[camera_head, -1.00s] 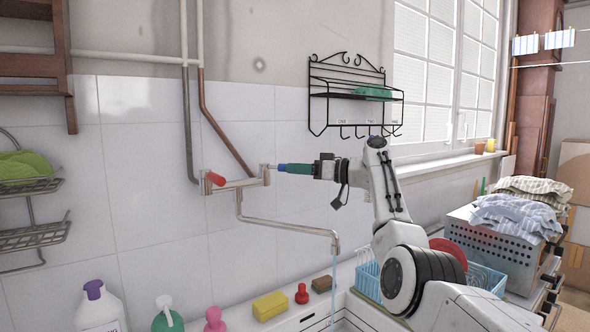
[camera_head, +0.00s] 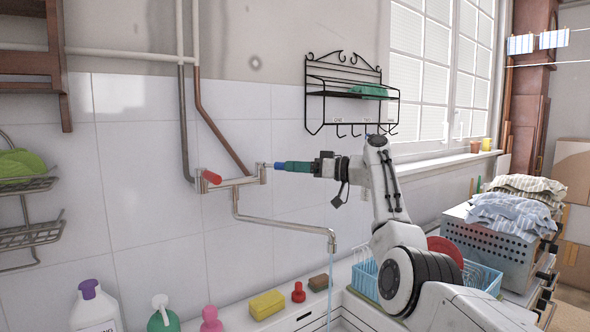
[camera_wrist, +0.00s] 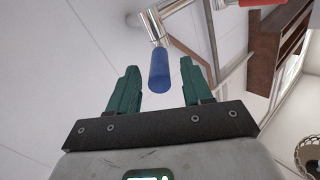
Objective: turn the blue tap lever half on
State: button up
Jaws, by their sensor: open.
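The blue tap lever (camera_wrist: 159,70) sits between the two green fingers of my gripper (camera_wrist: 161,78) in the wrist view. Gaps show on both sides of the lever, and the jaws are open. In the head view, my gripper (camera_head: 285,166) reaches from the right to the right end of the wall tap (camera_head: 240,182), and its fingers mostly hide the lever. A red tap lever (camera_head: 211,177) is at the tap's left end. The tap's spout (camera_head: 285,226) bends down at right, and a thin bluish stream of water (camera_head: 329,285) runs from it.
A black wire shelf with hooks (camera_head: 351,97) hangs above my gripper. Pipes (camera_head: 188,125) run down the wall left of the tap. Below are a yellow sponge (camera_head: 266,304), bottles (camera_head: 95,308) and a blue dish rack (camera_head: 367,278). Open air surrounds the spout.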

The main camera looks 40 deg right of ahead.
jog(key=b+v, duration=0.2)
jog(key=v, duration=0.7)
jog(key=shift+s+d, duration=0.2)
jog(key=shift+s, duration=0.15)
